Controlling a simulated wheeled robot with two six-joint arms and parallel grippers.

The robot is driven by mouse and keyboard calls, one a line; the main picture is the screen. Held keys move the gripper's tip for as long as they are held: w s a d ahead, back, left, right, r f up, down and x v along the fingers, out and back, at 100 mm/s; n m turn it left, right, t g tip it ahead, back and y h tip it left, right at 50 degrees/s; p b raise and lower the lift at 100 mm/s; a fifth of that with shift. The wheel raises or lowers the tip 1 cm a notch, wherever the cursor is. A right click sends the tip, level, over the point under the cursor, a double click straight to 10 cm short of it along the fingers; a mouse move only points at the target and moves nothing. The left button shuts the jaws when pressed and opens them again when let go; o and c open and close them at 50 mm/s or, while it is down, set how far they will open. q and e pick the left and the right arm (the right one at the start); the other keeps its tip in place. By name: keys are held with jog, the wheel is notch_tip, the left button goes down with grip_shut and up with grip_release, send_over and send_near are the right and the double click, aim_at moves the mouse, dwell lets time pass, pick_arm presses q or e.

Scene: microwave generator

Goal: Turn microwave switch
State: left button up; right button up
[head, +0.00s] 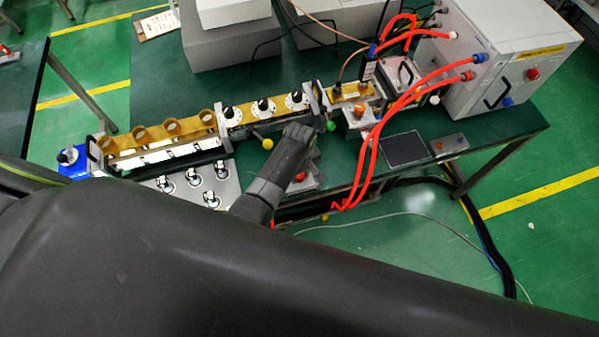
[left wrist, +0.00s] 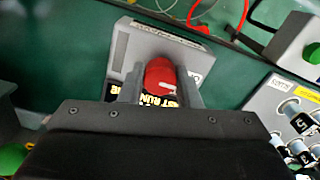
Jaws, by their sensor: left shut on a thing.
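A small grey switch box (head: 309,184) with a red knob (head: 300,177) stands near the front edge of the green table, partly hidden behind my left arm. In the left wrist view the grey box (left wrist: 130,68) lies beneath my fingers, and the red knob (left wrist: 160,78) is between them. My left gripper (left wrist: 162,92) is shut on the red knob, a finger on each side. Black labels with yellow lettering show just below the knob, partly covered. In the head view my left gripper (head: 297,171) is mostly hidden by its own wrist. My right gripper is not in view.
A brass waveguide bench (head: 165,132) runs behind my left wrist. Red hoses (head: 375,150) run from a white cabinet (head: 510,50) down the right side, close to the switch box.

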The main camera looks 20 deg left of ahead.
pick_arm(q)
jog(key=m, duration=0.5)
jog(key=shift+a+m, duration=0.1)
jog(key=shift+m, duration=0.2)
jog(key=m, duration=0.6)
dwell(0.6)
jog(key=o, duration=1)
jog(key=shift+w, duration=0.1)
